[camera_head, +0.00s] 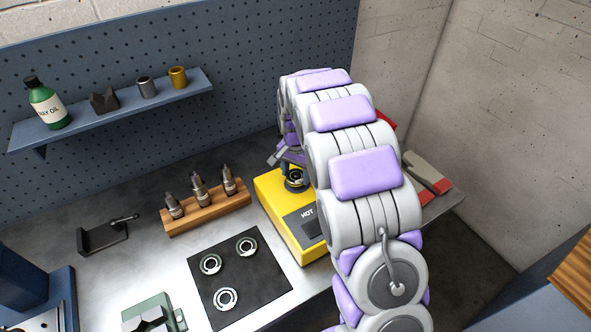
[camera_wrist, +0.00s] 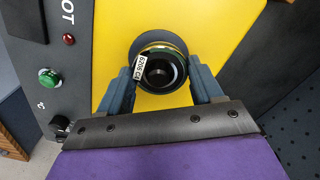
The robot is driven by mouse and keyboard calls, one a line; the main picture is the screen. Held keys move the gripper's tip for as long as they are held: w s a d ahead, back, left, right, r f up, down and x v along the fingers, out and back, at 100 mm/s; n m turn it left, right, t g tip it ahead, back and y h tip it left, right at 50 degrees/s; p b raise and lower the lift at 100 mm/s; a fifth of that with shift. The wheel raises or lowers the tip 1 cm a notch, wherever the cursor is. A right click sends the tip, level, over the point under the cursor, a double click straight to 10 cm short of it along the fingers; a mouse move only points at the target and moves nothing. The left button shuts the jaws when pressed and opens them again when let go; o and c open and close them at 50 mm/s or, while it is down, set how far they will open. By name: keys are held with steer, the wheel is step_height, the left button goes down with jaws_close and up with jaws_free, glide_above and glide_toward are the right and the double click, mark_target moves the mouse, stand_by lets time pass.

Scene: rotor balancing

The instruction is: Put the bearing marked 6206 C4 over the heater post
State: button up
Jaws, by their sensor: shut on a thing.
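The heater (camera_head: 275,205) is a yellow box with a dark front panel lettered HOT, near the middle of the bench. My gripper (camera_wrist: 163,84) is shut on a dark ring-shaped bearing (camera_wrist: 168,50), one finger on each side. Whether that is the post, and how high the bearing sits, I cannot tell. In the head view the bearing (camera_head: 295,180) shows just beyond my arm.
Several other things stand nearby: a black mat (camera_head: 235,275) with three bearings, a wooden block (camera_head: 207,212) with three tools, a small black stand (camera_head: 100,236), and a green fixture (camera_head: 150,312). A blue wall shelf (camera_head: 110,110) is behind.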

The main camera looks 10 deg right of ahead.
steer(key=shift+f, duration=0.95)
steer(key=o, duration=1)
steer(key=shift+o, duration=0.2)
steer(key=shift+c, duration=0.3)
steer(key=shift+r+p, duration=1.65)
steer(key=shift+r, duration=2.85)
